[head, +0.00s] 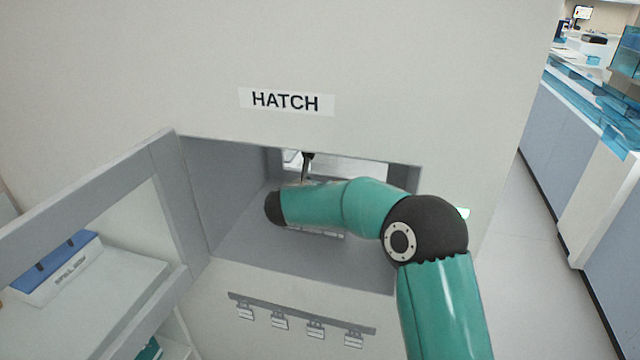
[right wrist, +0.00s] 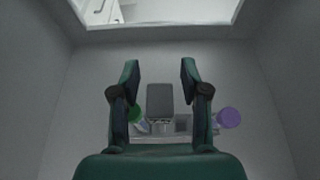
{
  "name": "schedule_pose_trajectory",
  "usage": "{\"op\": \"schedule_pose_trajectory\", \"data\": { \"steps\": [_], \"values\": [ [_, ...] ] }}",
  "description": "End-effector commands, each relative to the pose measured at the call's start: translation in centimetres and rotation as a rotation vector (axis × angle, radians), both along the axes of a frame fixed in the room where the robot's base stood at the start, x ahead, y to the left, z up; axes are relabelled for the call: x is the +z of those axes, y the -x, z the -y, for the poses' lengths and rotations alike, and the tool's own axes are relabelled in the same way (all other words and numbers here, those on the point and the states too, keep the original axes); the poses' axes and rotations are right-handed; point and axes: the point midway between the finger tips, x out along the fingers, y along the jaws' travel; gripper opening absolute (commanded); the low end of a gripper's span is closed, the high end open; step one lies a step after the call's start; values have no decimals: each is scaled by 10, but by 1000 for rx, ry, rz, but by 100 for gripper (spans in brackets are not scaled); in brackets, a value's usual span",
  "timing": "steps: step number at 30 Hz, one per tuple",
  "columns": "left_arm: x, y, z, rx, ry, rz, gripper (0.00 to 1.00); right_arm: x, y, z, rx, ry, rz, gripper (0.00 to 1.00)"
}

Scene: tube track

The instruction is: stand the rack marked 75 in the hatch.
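The hatch (head: 228,215) is a grey recess in the white wall under a HATCH label. A rack (right wrist: 182,133) is inside it, with a green-capped tube on the left and a purple-capped tube on the right in the right wrist view. A grey upright block rises from the rack's middle. My right gripper (right wrist: 160,70) is open, its fingers on either side of this block with gaps showing. In the head view my right arm reaches into the hatch and hides most of the rack and gripper. No number is readable on the rack. My left gripper is not in view.
A shelf unit with a blue-topped spill box (head: 62,270) stands left of the hatch. A rail of small tags (head: 300,312) hangs below the opening. The hatch's side walls are close around my arm. A bright opening (right wrist: 160,12) shows at its far side.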

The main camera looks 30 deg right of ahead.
Motion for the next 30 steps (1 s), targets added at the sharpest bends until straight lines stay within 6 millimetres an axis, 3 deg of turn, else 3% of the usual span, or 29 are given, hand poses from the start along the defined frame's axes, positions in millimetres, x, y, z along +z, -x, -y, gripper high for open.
{"op": "schedule_pose_trajectory", "data": {
  "steps": [7,21,30],
  "values": [
    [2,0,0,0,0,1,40,3,1,-1,1,0,0,45],
    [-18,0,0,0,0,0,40,27,40,-48,2,0,1,45],
    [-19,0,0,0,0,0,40,31,45,-53,-1,0,0,45]
  ]
}}
